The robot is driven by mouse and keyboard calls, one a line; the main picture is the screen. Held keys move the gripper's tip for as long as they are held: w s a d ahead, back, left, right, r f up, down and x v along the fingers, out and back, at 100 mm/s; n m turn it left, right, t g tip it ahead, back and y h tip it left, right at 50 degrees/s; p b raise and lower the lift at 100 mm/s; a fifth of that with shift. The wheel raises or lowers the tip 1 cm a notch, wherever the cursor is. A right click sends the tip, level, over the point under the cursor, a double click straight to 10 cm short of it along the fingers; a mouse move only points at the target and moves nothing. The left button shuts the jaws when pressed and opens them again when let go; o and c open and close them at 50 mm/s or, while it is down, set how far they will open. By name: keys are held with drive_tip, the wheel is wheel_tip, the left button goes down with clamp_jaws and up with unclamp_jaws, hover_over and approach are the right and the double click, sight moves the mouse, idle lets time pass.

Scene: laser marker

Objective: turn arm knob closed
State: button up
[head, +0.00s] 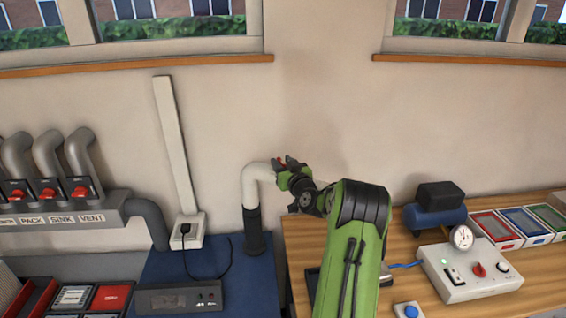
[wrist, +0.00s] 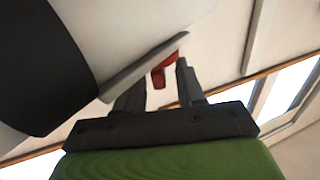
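The fume arm is a white bent pipe (head: 258,172) with a black lower tube, standing on the blue surface left of the wooden bench. Its small red knob (head: 281,161) shows at the pipe's upper end, partly hidden by my gripper (head: 286,165). In the wrist view, the red knob (wrist: 161,74) appears between the two dark fingertips of my gripper (wrist: 163,78), beside a grey plate (wrist: 145,68). The gripper is open, with gaps showing around the knob. I cannot tell whether either finger touches it.
A control box (head: 468,273) with a red knob and gauge, a blue compressor (head: 435,218) and coloured trays (head: 525,227) stand on the wooden bench (head: 400,247) at right. Grey ducts with red handles (head: 48,192) are at left. The wall is close behind.

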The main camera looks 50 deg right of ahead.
clamp_jaws()
drive_tip(key=shift+a+m+h, duration=0.1)
drive_tip(key=shift+m+h, duration=0.2)
drive_tip(key=shift+h, duration=0.1)
drive_tip(key=shift+w+a+m+g+h+b, duration=0.15)
drive_tip(key=shift+m+g+h, duration=0.55)
drive_tip(key=shift+h, duration=0.25)
drive_tip(key=shift+w+a+m+g+h+b, duration=0.15)
drive_tip(key=shift+m+g+h, duration=0.55)
drive_tip(key=shift+h, duration=0.25)
drive_tip(key=shift+w+a+f+m+g+h+b, duration=0.1)
drive_tip(key=shift+f+m+g+h+b, duration=0.1)
drive_tip(key=shift+m+g+h+b, duration=0.8)
drive_tip(key=m+g+h+b, duration=0.1)
drive_tip(key=g+h+b, duration=0.1)
drive_tip(key=b, duration=0.2)
drive_tip(key=shift+w+f+m+b, duration=0.1)
drive_tip(key=shift+m+b, duration=0.25)
drive_tip(key=shift+m, duration=0.05)
drive_tip(key=shift+a+m+g+h+b, duration=0.1)
drive_tip(key=shift+m+g+h+b, duration=0.3)
drive_tip(key=shift+m+g+b, duration=0.55)
drive_tip(key=shift+w+r+m+g+h, duration=0.15)
drive_tip(key=shift+m+g+h, duration=0.15)
drive_tip(key=shift+g, duration=0.45)
drive_tip(key=shift+s+r+m+g+h, duration=0.1)
drive_tip(key=shift+m+g+h, duration=0.2)
drive_tip(key=shift+g, duration=0.7)
